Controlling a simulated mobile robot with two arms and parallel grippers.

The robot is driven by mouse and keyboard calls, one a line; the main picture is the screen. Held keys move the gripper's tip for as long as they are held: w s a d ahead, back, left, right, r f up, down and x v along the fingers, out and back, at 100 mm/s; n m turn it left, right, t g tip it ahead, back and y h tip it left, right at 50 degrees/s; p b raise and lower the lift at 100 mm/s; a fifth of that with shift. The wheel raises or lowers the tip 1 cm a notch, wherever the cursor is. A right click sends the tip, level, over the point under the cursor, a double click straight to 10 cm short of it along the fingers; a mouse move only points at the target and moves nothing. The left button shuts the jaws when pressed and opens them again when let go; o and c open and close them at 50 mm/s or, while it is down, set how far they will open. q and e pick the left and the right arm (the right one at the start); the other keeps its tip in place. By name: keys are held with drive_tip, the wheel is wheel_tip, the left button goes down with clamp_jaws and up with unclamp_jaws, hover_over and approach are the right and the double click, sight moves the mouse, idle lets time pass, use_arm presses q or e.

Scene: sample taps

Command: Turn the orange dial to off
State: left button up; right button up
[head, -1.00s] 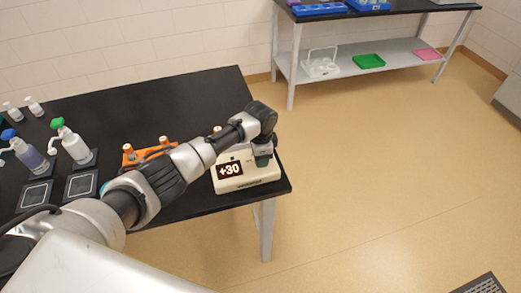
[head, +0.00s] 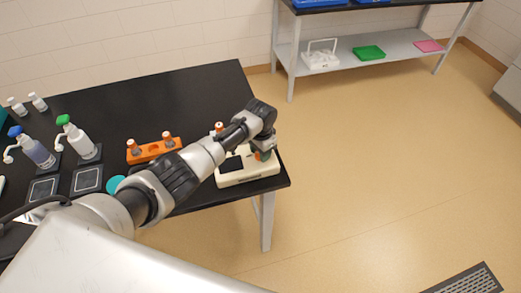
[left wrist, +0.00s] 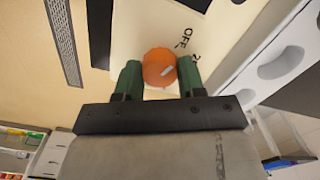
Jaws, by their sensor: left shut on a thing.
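The orange dial (left wrist: 158,68) sits on the cream-white instrument (head: 248,177) at the table's right front corner. My left gripper (left wrist: 160,78) is shut on the dial, with a green finger on each side of it. A short white mark on the dial points toward the upper right, where the printed word OFF and part of another label show. I cannot tell exactly which label it lines up with. The instrument's display (head: 230,166) is dark in the head view. My right gripper is not in view.
An orange rack (head: 155,150) with orange-capped vials stands left of the instrument. Pump bottles (head: 78,142) and dark square pads (head: 87,180) are farther left on the black table (head: 150,100). A shelf table (head: 385,48) stands behind, with open floor between.

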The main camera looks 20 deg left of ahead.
use_arm(q)
drive_tip(key=o, duration=0.9)
drive_tip(key=shift+r, duration=0.1)
wheel_tip(320, 180, up, 11)
drive_tip(key=shift+f+b, duration=0.15)
drive_tip(key=shift+b, duration=0.55)
